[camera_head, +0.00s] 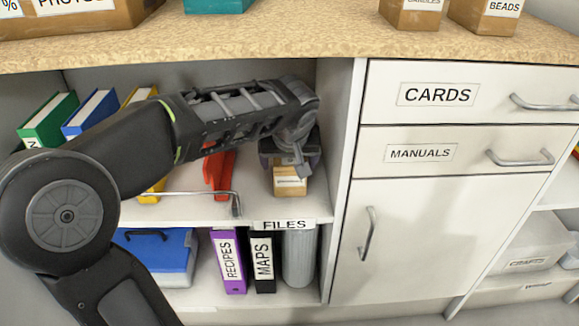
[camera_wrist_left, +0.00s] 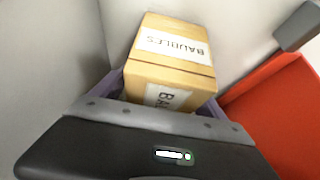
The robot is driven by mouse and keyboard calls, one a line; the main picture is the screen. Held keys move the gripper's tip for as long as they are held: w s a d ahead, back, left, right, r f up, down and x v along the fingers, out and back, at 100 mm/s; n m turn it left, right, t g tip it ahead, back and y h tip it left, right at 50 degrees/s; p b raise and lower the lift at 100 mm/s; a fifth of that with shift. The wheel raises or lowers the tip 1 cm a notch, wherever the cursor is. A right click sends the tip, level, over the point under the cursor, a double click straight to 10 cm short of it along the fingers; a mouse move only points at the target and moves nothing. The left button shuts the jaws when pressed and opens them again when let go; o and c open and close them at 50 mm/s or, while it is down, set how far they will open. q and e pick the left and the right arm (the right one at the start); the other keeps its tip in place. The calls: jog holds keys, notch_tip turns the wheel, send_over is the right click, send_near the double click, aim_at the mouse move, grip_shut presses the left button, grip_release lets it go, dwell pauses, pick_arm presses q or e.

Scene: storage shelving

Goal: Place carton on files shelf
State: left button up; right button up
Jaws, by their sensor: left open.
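The carton (camera_head: 290,186) is a small tan box at the right end of the middle shelf, close to the side wall. It appears to rest on the shelf. In the left wrist view the carton (camera_wrist_left: 172,62) shows labels reading BAUBLES. The FILES label (camera_head: 284,225) is on the front edge of that shelf (camera_head: 270,211). My left gripper (camera_head: 290,160) reaches in from the left over the carton. It is open, with its purplish fingers apparently at either side of the carton; contact cannot be told. My right gripper is not in view.
A red object (camera_head: 219,170) stands left of the carton; it is large in the wrist view (camera_wrist_left: 280,108). Green (camera_head: 46,122) and blue (camera_head: 88,114) binders are further left. Below are a blue case (camera_head: 160,255), RECIPES (camera_head: 230,258) and MAPS (camera_head: 263,258) binders. The counter (camera_head: 250,42) overhangs the shelf.

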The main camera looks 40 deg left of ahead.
pick_arm(q)
jog(key=shift+r, duration=0.35)
jog(key=p+v, duration=0.2)
jog(key=v, duration=0.1)
jog(key=shift+s+d, duration=0.2)
jog(key=shift+s, duration=0.1)
jog(key=s+d+p, duration=0.2)
jog(key=s+d, duration=0.5)
jog(key=s, duration=0.2)
jog(key=shift+f, duration=0.2)
